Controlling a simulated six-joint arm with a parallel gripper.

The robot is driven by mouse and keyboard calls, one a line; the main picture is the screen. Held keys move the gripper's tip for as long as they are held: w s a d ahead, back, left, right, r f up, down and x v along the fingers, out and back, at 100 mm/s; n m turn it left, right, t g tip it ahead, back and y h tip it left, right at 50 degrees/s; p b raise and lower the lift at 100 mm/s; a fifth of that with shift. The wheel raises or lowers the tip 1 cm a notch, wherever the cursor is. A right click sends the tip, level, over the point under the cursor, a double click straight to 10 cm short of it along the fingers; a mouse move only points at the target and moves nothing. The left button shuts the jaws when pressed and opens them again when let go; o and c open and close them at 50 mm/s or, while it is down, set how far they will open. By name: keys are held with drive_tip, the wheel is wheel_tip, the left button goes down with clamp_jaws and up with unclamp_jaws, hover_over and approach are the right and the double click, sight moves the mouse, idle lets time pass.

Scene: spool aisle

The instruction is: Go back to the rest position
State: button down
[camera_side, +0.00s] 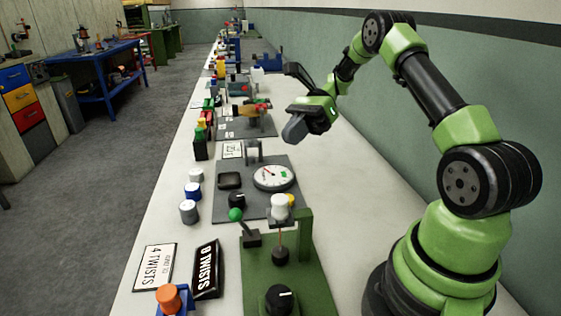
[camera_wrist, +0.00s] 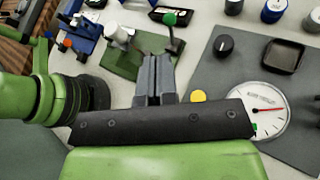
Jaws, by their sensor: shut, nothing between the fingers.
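My gripper (camera_side: 296,128) hangs in the air above the long white bench, held out from my green and black arm. Its grey fingers are together with nothing between them. In the wrist view the shut fingers (camera_wrist: 159,78) point toward the green plate (camera_wrist: 118,62) with a green-knobbed lever. In the side view the gripper is above and beyond the round dial gauge (camera_side: 273,177), clear of the things on the bench.
A grey plate (camera_side: 235,208) carries the gauge and a black knob. A green plate (camera_side: 314,272) stands nearer the camera. Signs, including "8 TWISTS" (camera_side: 206,268), lie at the front left. Small spools (camera_side: 188,212) line the left edge. Bare bench (camera_side: 355,195) lies to the right.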

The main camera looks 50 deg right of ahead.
drive_tip(key=s+a+r+n+h, duration=0.7)
drive_tip(key=a+r+n, duration=0.3)
drive_tip(key=r, duration=0.1)
drive_tip(key=s+a+r+n+t+h, duration=0.3)
drive_tip(key=s+n+t+h, duration=0.15)
drive_tip(key=s+n, duration=0.45)
drive_tip(key=w+a+f+g+h, duration=0.1)
drive_tip(key=w+a+f+g, duration=0.15)
drive_tip(key=w, duration=0.25)
drive_tip(key=w+a+f+g+h, duration=0.1)
drive_tip(key=w+a+f+h, duration=0.15)
drive_tip(key=w, duration=0.25)
drive_tip(key=w+a+f+h, duration=0.5)
drive_tip(key=w+a+f, duration=0.2)
drive_tip(key=a+f, duration=0.45)
drive_tip(key=shift+t, duration=0.3)
drive_tip(key=x, duration=1.1)
drive_tip(key=shift+s+d+f, duration=0.15)
drive_tip(key=shift+s+f, duration=0.15)
drive_tip(key=d, duration=0.2)
drive_tip(key=r, duration=0.1)
drive_tip(key=shift+s+d, duration=0.35)
drive_tip(key=shift+d, duration=0.4)
